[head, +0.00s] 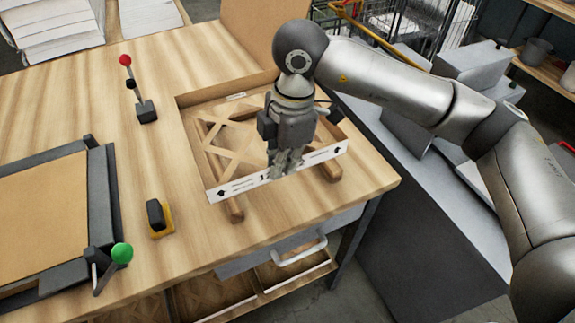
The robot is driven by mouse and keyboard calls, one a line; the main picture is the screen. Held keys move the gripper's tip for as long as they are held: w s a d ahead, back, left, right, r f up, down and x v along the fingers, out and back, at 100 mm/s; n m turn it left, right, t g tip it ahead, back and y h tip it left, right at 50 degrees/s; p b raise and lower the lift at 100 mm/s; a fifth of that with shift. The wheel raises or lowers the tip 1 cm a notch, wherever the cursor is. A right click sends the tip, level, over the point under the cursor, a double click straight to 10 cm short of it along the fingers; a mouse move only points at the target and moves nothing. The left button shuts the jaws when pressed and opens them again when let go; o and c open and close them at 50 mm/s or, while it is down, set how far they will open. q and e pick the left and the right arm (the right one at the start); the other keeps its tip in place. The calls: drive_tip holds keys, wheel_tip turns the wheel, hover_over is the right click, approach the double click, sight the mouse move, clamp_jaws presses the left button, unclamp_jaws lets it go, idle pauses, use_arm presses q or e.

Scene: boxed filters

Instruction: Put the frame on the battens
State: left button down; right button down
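The frame (236,186) is a shallow wooden frame with crossed slats inside and a white printed label strip with arrows along its near side. It is on the right part of the workbench. Two wooden battens show their rounded near ends beyond the frame's near side, a left batten (233,211) and a right batten (331,172). The frame appears to lie over them; its contact with them is hidden. My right gripper (287,162) points down at the middle of the near side, its fingers overlapping the label. Whether they grip it is unclear. My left gripper is out of view.
On the workbench (75,85) stand a red-knobbed lever (126,61), a black and yellow block (158,217) and a dark fixture (113,205) with a green-knobbed lever (121,254). A brown panel (252,25) rises behind the frame. An open drawer (290,272) is below the near edge.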

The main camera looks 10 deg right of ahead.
drive_tip(key=shift+w+d+f, duration=0.25)
drive_tip(key=shift+w+f, duration=0.15)
drive_tip(key=shift+f, duration=0.25)
drive_tip(key=f, duration=0.1)
drive_tip(key=f+p, duration=0.2)
drive_tip(key=shift+w+d+f, duration=0.3)
drive_tip(key=shift+f, duration=0.3)
drive_tip(key=shift+f, duration=0.2)
drive_tip(key=c, duration=1.6)
unclamp_jaws()
drive_tip(key=shift+r, duration=0.1)
drive_tip(key=shift+c, duration=0.2)
